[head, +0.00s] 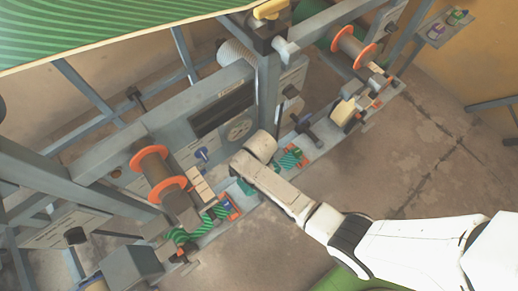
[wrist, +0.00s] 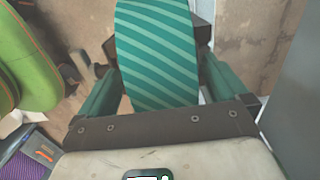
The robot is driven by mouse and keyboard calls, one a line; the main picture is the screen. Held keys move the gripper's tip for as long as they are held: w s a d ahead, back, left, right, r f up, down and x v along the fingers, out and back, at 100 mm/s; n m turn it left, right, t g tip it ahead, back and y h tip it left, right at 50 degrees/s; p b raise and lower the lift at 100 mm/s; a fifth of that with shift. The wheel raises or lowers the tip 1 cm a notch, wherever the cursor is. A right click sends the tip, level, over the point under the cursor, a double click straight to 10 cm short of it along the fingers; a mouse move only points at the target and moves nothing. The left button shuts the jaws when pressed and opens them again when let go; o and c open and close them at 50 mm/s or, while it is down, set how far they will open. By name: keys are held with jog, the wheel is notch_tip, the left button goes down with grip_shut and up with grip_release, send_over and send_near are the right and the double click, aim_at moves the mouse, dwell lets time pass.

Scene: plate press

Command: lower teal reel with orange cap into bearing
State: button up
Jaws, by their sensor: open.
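A teal surface with lighter diagonal stripes (wrist: 157,55) fills the top middle of the wrist view. It lies between the two green fingers of my gripper (wrist: 158,72), which stand apart with space beside it. I cannot tell whether it is the reel or a strip, and no orange cap shows on it. In the head view my gripper (head: 244,186) is at the machine's front ledge, mostly hidden by my white wrist. Teal striped pieces with orange parts lie on the ledge to its right (head: 291,159) and left (head: 215,213). I cannot make out the bearing.
A brown roll with orange flanges (head: 155,167) is mounted left of my arm, and another (head: 355,46) at the upper right. Grey frame posts (head: 268,95) stand close behind my wrist. A green striped sheet (head: 90,30) spans the top left. Concrete floor (head: 420,150) lies open at right.

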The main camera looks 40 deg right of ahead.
notch_tip(320, 180, up, 10)
jog(key=shift+d+r+p, duration=0.1)
jog(key=shift+d+p, duration=0.05)
jog(key=shift+p, duration=0.85)
